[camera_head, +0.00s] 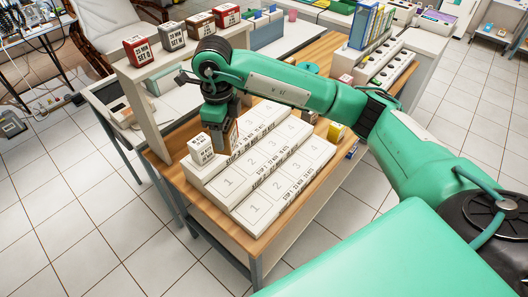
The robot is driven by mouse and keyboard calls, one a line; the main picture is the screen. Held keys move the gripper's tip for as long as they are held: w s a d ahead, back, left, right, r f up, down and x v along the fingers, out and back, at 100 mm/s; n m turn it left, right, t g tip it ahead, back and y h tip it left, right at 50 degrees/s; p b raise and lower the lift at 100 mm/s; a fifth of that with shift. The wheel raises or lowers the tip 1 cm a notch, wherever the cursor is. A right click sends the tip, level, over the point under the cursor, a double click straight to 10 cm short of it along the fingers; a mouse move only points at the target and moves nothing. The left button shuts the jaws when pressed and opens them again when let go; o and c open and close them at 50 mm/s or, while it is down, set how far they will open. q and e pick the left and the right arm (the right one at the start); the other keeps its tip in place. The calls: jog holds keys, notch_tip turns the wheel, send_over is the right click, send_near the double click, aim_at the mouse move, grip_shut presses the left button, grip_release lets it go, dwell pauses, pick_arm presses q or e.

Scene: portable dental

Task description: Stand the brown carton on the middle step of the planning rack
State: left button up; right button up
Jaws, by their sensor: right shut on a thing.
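The planning rack (287,178) is a white stepped block with numbered places, on a wooden table below my arm. Its middle step (241,176) looks bare in the places that show. My right gripper (225,143) points down over the rack's rear part and is shut on a brown carton (232,137). Only a narrow brown side of it shows beside the fingers; the rest is hidden. I cannot tell whether it touches the rack. A white carton (201,149) stands at the left end of the rack's rear step. My left gripper is out of view.
A raised white shelf (153,72) behind the rack carries two red cartons (140,50) (227,15), a grey one (171,36) and a dark brown one (199,24). Small yellow boxes (336,132) lie right of the rack. Upright books (371,25) stand at the back right.

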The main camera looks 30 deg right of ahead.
jog(key=m, duration=0.2)
jog(key=w+r+m, duration=0.1)
jog(key=r+m, duration=0.1)
jog(key=m, duration=0.1)
jog(key=shift+w+a+r+m, duration=0.15)
jog(key=shift+a+r+m, duration=0.05)
jog(key=shift+a+m, duration=0.15)
jog(key=p, duration=0.5)
send_near(229, 182)
notch_tip(229, 182, down, 3)
jog(key=shift+a+f+p, duration=0.1)
jog(key=shift+f+p, duration=0.05)
jog(key=shift+p, duration=0.25)
jog(key=shift+f, duration=0.35)
jog(key=shift+f, duration=0.25)
jog(key=o, duration=1)
jog(key=shift+r, duration=0.1)
